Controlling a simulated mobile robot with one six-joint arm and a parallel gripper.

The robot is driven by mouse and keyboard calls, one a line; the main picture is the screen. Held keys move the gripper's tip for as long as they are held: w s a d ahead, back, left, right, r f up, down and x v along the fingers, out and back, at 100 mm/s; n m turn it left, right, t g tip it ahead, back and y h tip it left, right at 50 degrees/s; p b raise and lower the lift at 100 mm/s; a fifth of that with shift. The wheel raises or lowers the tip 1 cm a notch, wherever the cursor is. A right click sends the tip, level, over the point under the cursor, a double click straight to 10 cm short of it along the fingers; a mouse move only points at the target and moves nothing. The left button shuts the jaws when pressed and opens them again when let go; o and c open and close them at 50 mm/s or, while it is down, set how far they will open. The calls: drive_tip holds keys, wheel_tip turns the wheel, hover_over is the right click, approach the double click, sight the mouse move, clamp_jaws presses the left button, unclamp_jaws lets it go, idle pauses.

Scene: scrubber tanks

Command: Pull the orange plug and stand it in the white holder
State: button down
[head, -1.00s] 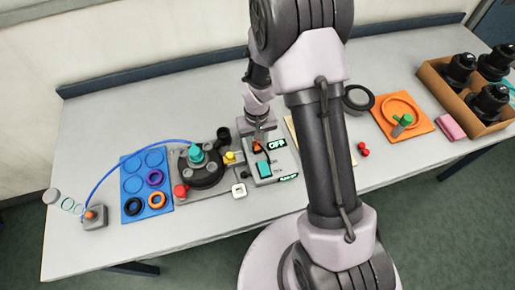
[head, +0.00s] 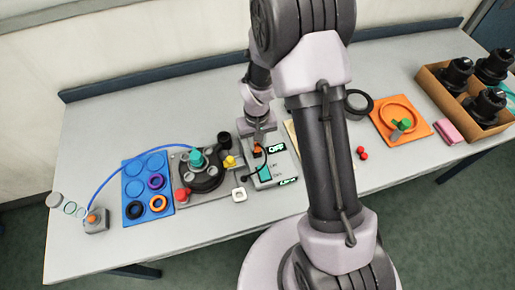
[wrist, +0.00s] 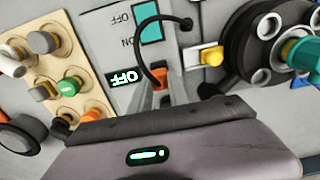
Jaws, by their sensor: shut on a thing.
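The orange plug (wrist: 160,78) is between the fingertips of my gripper (wrist: 167,92) in the wrist view, and the gripper is shut on it. A black cable (wrist: 142,57) arcs from the plug to the grey panel. In the head view the plug (head: 257,149) shows small under my gripper (head: 260,138), at the far left part of the grey switch box (head: 281,160). I cannot tell whether the plug is clear of its socket.
A teal switch (wrist: 149,24) and a lit OFF display (wrist: 125,76) are on the box. A yellow knob (head: 229,162), a red knob (head: 181,195) and a black round unit (head: 207,178) with a teal fitting stand left. A blue tray (head: 147,188) holds rings.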

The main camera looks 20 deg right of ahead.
sight(257, 145)
drive_tip(key=shift+r+p, duration=1.05)
drive_tip(key=shift+r, duration=0.65)
drive_tip(key=shift+f, duration=0.1)
drive_tip(key=s+a+b, duration=0.4)
drive_tip(key=s+a, duration=0.5)
drive_tip(key=s, duration=0.2)
drive_tip(key=shift+s+a, duration=0.25)
drive_tip(key=shift+s, duration=0.05)
wheel_tip(257, 145, down, 7)
drive_tip(key=b, duration=0.7)
drive_tip(key=shift+r, duration=0.2)
